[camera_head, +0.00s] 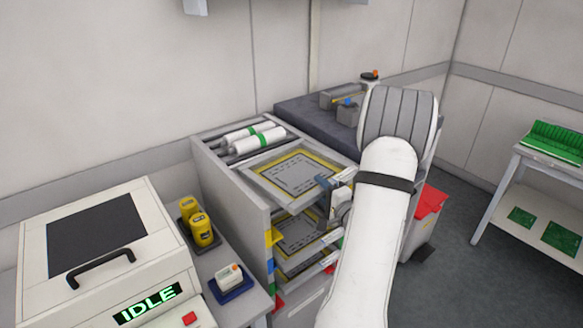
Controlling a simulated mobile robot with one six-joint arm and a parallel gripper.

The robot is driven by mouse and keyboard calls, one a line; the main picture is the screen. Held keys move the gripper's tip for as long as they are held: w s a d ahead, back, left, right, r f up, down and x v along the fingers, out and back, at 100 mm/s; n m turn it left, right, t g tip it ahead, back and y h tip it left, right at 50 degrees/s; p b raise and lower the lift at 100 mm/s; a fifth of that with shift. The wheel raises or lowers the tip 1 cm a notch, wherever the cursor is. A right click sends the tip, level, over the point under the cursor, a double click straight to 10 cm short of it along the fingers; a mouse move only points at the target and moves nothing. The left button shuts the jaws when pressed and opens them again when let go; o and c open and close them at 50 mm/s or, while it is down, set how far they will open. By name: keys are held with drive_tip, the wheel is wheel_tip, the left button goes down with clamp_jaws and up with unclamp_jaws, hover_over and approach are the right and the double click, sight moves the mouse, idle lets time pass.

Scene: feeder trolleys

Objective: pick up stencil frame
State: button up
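A stencil frame (262,185) with a grey rim and a yellow border around a grey sheet lies in the top level of the grey rack in the middle. Another stencil frame (292,240) shows on a level below, partly hidden by my arm and gripper. My gripper (326,186) is at the right front corner of the top frame, with a blue part over or against its edge. My arm hides much of the gripper, so I cannot tell whether its fingers are apart or closed on the rim.
White rolls with green bands (254,139) lie on the rack's top behind the frame. A red bin (428,201) stands right, with open floor beyond.

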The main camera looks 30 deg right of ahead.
drive_tip(key=shift+w+d+f, duration=0.1)
drive_tip(key=shift+w+d, duration=0.05)
drive_tip(key=shift+w, duration=0.8)
drive_tip(key=shift+s, duration=0.1)
drive_tip(key=shift+c, duration=0.4)
clamp_jaws()
